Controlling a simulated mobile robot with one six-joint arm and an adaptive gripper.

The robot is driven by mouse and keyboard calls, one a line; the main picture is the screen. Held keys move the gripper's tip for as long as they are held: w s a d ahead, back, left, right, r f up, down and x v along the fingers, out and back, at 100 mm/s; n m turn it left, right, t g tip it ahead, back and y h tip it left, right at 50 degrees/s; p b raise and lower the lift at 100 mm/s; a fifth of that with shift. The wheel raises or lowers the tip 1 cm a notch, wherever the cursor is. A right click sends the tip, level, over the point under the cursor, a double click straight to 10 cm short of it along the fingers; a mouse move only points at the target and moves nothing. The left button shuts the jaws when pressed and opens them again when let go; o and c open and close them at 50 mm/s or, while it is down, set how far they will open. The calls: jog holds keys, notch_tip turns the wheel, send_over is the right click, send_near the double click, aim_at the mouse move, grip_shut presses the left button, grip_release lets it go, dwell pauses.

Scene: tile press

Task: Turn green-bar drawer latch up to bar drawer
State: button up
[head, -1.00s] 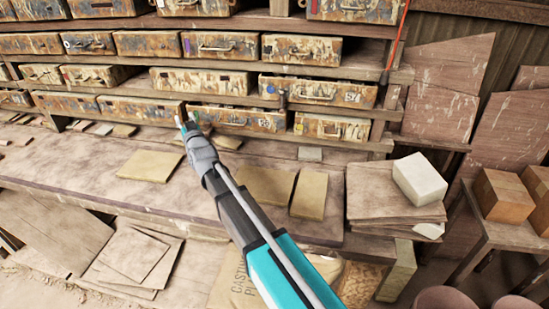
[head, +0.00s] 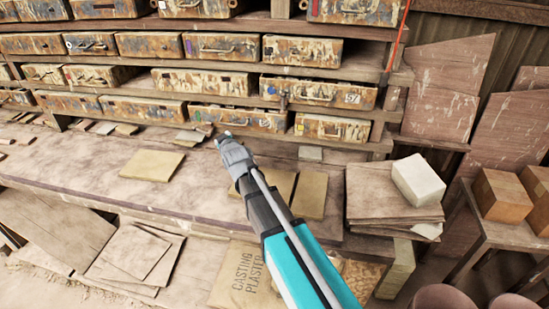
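A paint-worn drawer (head: 238,118) with what looks like a small green mark at its left end sits in the lowest row of the rack. A small grey upright piece (head: 283,101) shows near its upper right corner; it may be a latch, but I cannot tell which drawer it belongs to. My gripper (head: 224,137) is just below and in front of this drawer's front, to the left of the grey piece. The fingertips are small and mostly seen from behind, so their opening is unclear. I see nothing held in them.
A drawer with a blue dot (head: 318,93) is above right, and one with a yellow mark (head: 331,128) is to the right. Flat tiles (head: 152,165) lie on the bench (head: 90,180). A white block (head: 419,180) rests on stacked boards at right.

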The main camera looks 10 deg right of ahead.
jog(key=s+d+f+g+h, duration=0.1)
jog(key=s+d+h, duration=0.1)
jog(key=d, duration=0.3)
jog(key=s+d+f+g+h+p, duration=0.1)
jog(key=s+d+f+h, duration=0.1)
jog(key=d, duration=0.4)
jog(key=s+d+f+n+g+h+p, duration=0.1)
jog(key=s+d+g+h, duration=0.1)
jog(key=d, duration=0.4)
jog(key=shift+s+f, duration=0.25)
jog(key=shift+s, duration=0.4)
jog(key=shift+w+a, duration=0.1)
